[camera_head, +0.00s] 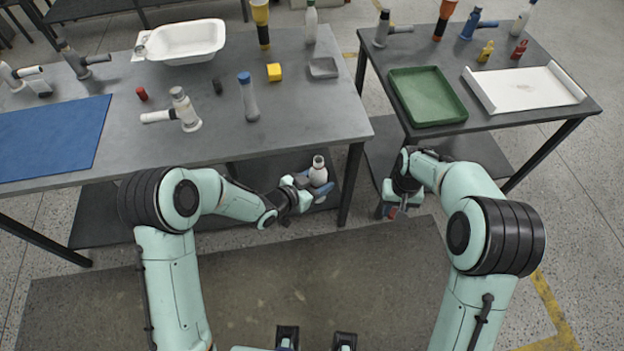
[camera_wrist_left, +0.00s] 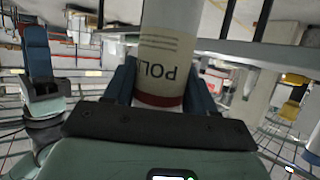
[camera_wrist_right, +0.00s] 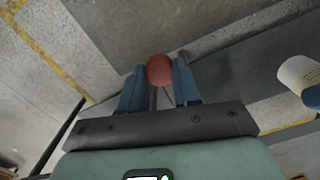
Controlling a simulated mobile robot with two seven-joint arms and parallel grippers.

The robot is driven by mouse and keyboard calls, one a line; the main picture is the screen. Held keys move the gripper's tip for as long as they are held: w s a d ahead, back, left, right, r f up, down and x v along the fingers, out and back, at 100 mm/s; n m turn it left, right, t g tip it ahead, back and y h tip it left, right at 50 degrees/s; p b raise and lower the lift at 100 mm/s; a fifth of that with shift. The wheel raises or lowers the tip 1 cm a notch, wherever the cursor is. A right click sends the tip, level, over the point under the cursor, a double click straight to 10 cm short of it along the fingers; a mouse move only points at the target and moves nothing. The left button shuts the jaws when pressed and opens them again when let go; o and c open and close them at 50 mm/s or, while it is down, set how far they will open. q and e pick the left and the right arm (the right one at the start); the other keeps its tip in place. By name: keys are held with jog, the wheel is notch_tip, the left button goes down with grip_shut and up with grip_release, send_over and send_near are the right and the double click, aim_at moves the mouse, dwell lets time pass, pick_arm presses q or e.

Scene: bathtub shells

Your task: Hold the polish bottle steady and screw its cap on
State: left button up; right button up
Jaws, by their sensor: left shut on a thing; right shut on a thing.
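The polish bottle (camera_head: 318,173) is white and stands roughly upright in my left gripper (camera_head: 317,188), in front of the left table's edge. In the left wrist view the bottle (camera_wrist_left: 164,60) has a cream label with dark letters and a red band, between both blue fingers. My right gripper (camera_head: 391,208) is lower and to the right, apart from the bottle. It is shut on a round red cap (camera_wrist_right: 160,70), held at its fingertips in the right wrist view. The cap is small and partly hidden in the head view.
The left grey table (camera_head: 290,125) holds a white basin (camera_head: 186,42), a blue mat (camera_head: 50,140), a yellow cube (camera_head: 274,72), a blue-capped bottle (camera_head: 248,98) and other items. The right table (camera_head: 540,108) holds a green tray (camera_head: 428,120) and a white tray (camera_head: 520,88). Open floor separates the grippers.

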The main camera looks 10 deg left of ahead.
jog(key=w+a+r+m, duration=0.3)
jog(key=w+a+r, duration=0.4)
jog(key=a+r, duration=0.3)
jog(key=s+a+r+m, duration=0.1)
jog(key=a+r+m, duration=0.1)
jog(key=a+r, duration=0.8)
jog(key=shift+a+m+t, duration=0.3)
jog(key=shift+a, duration=0.25)
jog(key=shift+f, duration=1.9)
jog(key=shift+f, duration=0.15)
jog(key=shift+f, duration=0.75)
